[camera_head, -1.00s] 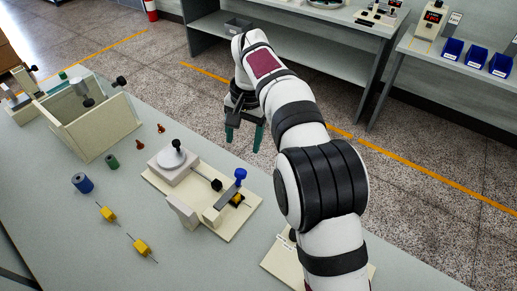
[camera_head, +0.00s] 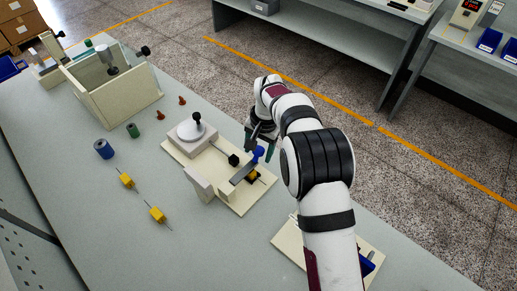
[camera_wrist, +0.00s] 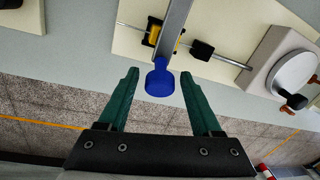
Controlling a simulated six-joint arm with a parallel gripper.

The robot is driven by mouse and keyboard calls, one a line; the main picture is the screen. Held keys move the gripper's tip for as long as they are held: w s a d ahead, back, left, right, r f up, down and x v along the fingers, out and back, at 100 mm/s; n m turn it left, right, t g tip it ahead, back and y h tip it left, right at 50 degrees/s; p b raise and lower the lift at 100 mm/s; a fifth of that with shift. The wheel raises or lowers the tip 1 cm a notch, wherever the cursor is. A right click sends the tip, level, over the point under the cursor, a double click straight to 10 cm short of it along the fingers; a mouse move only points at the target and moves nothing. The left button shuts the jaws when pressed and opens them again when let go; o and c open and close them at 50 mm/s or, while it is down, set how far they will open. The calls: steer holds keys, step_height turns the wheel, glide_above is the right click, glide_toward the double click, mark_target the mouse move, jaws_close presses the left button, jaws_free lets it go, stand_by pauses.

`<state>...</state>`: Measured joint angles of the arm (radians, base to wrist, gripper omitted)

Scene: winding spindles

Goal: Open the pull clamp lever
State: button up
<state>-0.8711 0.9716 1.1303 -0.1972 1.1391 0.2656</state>
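The pull clamp lever is a grey bar (camera_head: 243,173) with a blue knob (camera_head: 259,153) at its outer end. It lies over a yellow block (camera_head: 254,176) on the cream fixture plate (camera_head: 226,196). In the wrist view the lever (camera_wrist: 178,22) runs away from me, the blue knob (camera_wrist: 160,83) is near me, and the yellow block (camera_wrist: 154,32) sits under the bar. My gripper (camera_wrist: 160,74) is open with green fingers, one on each side of the knob. No finger visibly touches it; the depth between them is hard to judge. In the head view my gripper (camera_head: 258,146) partly overlaps the knob.
A winding disc (camera_head: 190,131) and an upright cream block (camera_head: 198,184) share the plate. Two yellow spindles (camera_head: 127,181), a blue spool (camera_head: 104,149), a green spool (camera_head: 133,130) and a cream box (camera_head: 115,95) stand leftward. Another plate (camera_head: 290,240) lies partly behind my arm.

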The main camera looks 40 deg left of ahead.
jaws_close()
stand_by(1.2)
